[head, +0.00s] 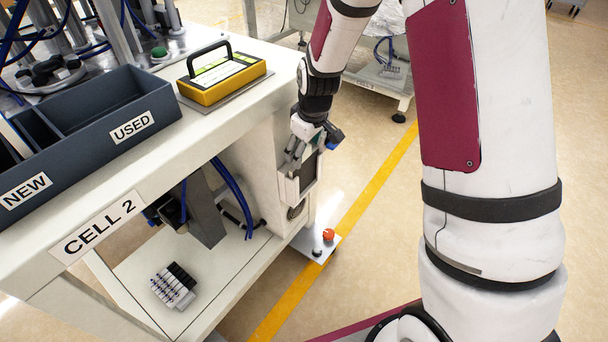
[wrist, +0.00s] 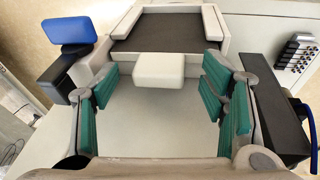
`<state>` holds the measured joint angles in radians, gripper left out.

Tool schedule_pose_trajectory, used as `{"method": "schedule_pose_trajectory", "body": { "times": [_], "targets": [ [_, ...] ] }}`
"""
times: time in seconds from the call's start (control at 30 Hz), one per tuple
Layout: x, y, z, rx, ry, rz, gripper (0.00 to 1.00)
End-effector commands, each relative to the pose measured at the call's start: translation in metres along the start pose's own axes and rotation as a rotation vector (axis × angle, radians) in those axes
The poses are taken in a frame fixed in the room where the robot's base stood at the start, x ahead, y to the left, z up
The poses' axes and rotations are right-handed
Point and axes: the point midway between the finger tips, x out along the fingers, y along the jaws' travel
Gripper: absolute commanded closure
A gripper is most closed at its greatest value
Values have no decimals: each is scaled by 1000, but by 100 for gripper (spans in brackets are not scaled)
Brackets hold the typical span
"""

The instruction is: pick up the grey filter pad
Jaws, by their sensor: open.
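A dark grey pad-like panel (wrist: 168,29) lies inside a pale frame (wrist: 211,22) at the top middle of the wrist view. I take it for the grey filter pad. A pale block (wrist: 159,69) sticks out from the frame towards me. My gripper (wrist: 160,82) is open, with its teal finger pads spread to either side of this block and not touching it. In the head view my gripper (head: 294,153) is at the right end of the bench, beside a pale frame with a dark panel (head: 308,176). My gripper hides part of that frame.
The CELL 2 bench (head: 215,115) carries a dark bin (head: 93,112) labelled NEW and USED and a yellow device (head: 223,78) with a black handle. Blue hoses (head: 234,190) hang below the top. A valve block (head: 173,285) sits on the lower shelf.

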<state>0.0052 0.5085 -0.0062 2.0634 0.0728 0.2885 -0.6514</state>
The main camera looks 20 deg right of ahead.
Motion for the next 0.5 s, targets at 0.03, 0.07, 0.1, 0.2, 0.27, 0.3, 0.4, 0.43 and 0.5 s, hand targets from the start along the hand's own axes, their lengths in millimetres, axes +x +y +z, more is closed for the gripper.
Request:
{"method": "schedule_pose_trajectory", "body": {
  "times": [0.03,0.07,0.1,0.2,0.27,0.3,0.4,0.43,0.5],
  "targets": [
    [6,0,0,0,1,1,34],
    [6,0,0,0,1,1,34],
    [7,0,-1,0,2,1,34],
    [6,1,-1,0,2,2,34],
    [5,1,-1,0,2,2,34],
    [5,1,-1,0,2,2,43],
    [5,0,-1,0,2,1,66],
    [5,0,-1,0,2,1,73],
    [5,0,-1,0,2,1,88]
  ]
}}
